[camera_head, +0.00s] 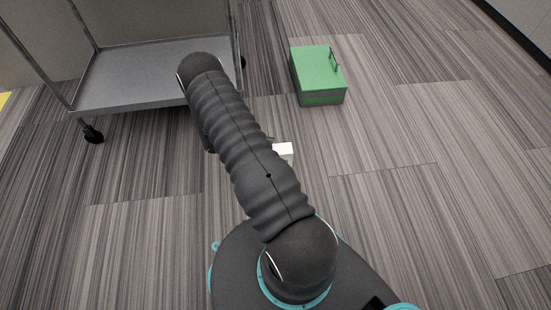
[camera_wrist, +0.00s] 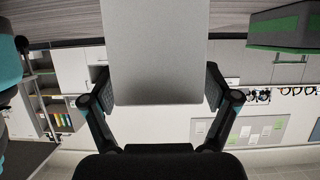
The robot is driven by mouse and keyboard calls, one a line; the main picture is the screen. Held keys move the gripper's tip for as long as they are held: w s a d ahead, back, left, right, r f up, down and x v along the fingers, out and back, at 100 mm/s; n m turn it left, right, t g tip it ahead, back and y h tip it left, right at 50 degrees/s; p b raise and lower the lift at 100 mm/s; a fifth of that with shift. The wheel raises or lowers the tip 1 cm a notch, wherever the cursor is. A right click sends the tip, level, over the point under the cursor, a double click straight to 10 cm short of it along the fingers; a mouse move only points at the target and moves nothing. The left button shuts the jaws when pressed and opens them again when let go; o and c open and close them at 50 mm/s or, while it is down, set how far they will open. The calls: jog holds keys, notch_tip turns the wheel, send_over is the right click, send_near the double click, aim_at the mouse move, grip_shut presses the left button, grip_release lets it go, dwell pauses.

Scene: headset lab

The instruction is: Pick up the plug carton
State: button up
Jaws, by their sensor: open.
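The plug carton looks like a pale, plain box. In the head view only a small white part of the carton (camera_head: 283,149) shows beside my arm, low over the carpet, and the rest is hidden behind the arm. In the wrist view the carton (camera_wrist: 156,45) fills the upper middle, close to the camera. My gripper (camera_wrist: 157,82) is open, with one finger on each side of the carton's near end. I cannot tell whether the fingers touch it. The gripper is hidden behind my arm in the head view.
A green-topped box (camera_head: 318,68) with a dark handle stands on the carpet beyond the carton; it also shows in the wrist view (camera_wrist: 287,27). A grey wheeled cart (camera_head: 140,78) stands at the upper left. The carpet to the right is clear.

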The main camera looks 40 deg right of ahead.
jog(key=shift+x, duration=0.95)
grip_shut()
jog(key=shift+r, duration=0.1)
